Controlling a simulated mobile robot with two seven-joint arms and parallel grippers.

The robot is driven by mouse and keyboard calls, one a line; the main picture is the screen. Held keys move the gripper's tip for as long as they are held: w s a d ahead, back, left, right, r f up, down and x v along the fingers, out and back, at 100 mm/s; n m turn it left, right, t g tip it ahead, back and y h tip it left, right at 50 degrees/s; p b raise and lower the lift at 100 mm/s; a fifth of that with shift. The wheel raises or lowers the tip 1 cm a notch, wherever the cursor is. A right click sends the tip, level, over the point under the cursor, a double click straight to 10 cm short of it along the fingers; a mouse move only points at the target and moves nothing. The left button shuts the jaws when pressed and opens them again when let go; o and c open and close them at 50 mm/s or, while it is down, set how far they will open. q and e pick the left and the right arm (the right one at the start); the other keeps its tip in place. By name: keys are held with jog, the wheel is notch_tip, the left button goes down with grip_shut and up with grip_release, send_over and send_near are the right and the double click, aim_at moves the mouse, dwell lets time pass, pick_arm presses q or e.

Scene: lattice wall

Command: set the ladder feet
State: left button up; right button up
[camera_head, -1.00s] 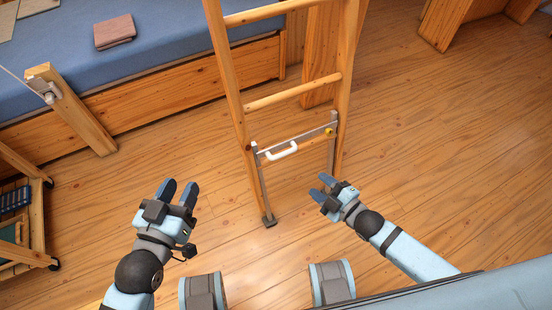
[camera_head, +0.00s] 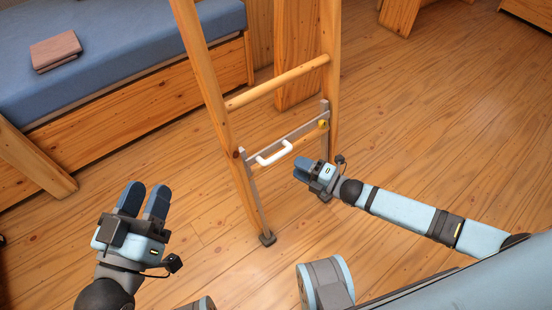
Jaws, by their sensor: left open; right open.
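A wooden ladder (camera_head: 278,84) stands on the floor in the middle of the head view. A dark foot (camera_head: 267,239) rests on the floor at the lower left rail. The right foot is partly hidden behind my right gripper. My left gripper (camera_head: 143,198) is open and empty, left of the ladder and apart from it. My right gripper (camera_head: 304,167) is open near the lower right rail, just below the bar; I cannot tell whether it touches anything.
A bed with a blue mattress (camera_head: 130,60) and wooden side board (camera_head: 130,105) stands behind at left, a folded brown cloth (camera_head: 55,51) on it. A wooden post (camera_head: 30,160) leans at far left. Open wooden floor (camera_head: 440,130) lies to the right.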

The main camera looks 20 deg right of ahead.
aim_at(276, 155)
jog(key=b+x, duration=0.2)
jog(key=x, duration=0.6)
jog(key=shift+w+a, duration=0.1)
jog(key=shift+w, duration=0.05)
pick_arm(q)
notch_tip(276, 155, down, 4)
jog(key=shift+w+d+r+g, duration=0.1)
jog(key=shift+r+g, duration=0.1)
jog(key=shift+g, duration=0.5)
pick_arm(e)
grip_shut()
pick_arm(q)
jog(key=shift+t+y, duration=0.4)
jog(key=shift+t, duration=0.3)
jog(key=r+p, duration=0.2)
jog(key=a+r+p, duration=0.1)
jog(key=r+p, duration=0.1)
jog(key=p, duration=0.1)
jog(key=shift+r, duration=0.1)
pick_arm(e)
notch_tip(276, 155, up, 6)
jog(key=w, duration=0.1)
jog(key=shift+w+a+r, duration=0.15)
jog(key=shift+w+a, duration=0.05)
jog(key=shift+a, duration=0.05)
